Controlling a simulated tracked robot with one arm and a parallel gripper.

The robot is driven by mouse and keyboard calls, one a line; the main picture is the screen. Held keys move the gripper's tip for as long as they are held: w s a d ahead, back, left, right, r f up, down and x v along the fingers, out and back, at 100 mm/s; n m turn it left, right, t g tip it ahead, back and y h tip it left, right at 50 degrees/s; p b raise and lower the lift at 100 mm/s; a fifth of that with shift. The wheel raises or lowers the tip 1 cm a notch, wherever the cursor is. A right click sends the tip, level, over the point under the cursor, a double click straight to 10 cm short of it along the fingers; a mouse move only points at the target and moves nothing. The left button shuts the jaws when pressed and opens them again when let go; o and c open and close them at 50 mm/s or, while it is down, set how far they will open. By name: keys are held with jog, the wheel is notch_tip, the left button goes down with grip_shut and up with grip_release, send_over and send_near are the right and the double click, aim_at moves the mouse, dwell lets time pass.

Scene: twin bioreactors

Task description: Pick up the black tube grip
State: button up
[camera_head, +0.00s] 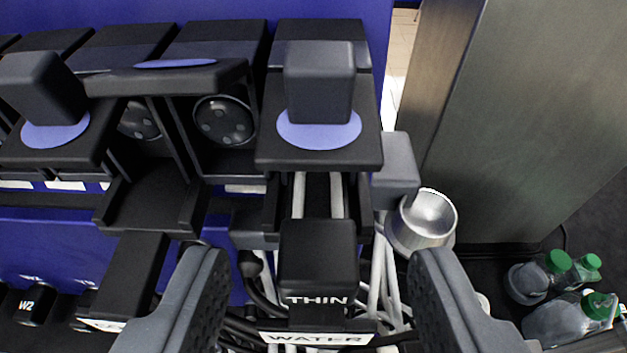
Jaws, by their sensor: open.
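A black block (318,255) marked THIN stands at the lower middle, above a white label reading WATER (318,338). It looks like the black tube grip, with pale tubes above and beside it. My gripper (318,270) is open, one dark ridged finger to the left of this block and one to the right. There are gaps on both sides and neither finger appears to touch it. Whether the block lies fully between the fingers in depth I cannot tell. The finger bases run out of the bottom of the picture.
Black cubes on purple discs stand above, one (319,85) directly beyond the grip and one (42,88) at left. Right of the grip are a silver metal cup (423,218), a large metal cabinet (520,110) and bottles with green caps (575,315). Cables hang around the grip.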

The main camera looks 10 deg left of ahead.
jog(key=shift+x, duration=1.2)
jog(key=shift+s, duration=0.15)
jog(key=shift+c, duration=0.3)
jog(key=c, duration=1)
jog(key=shift+r, duration=0.25)
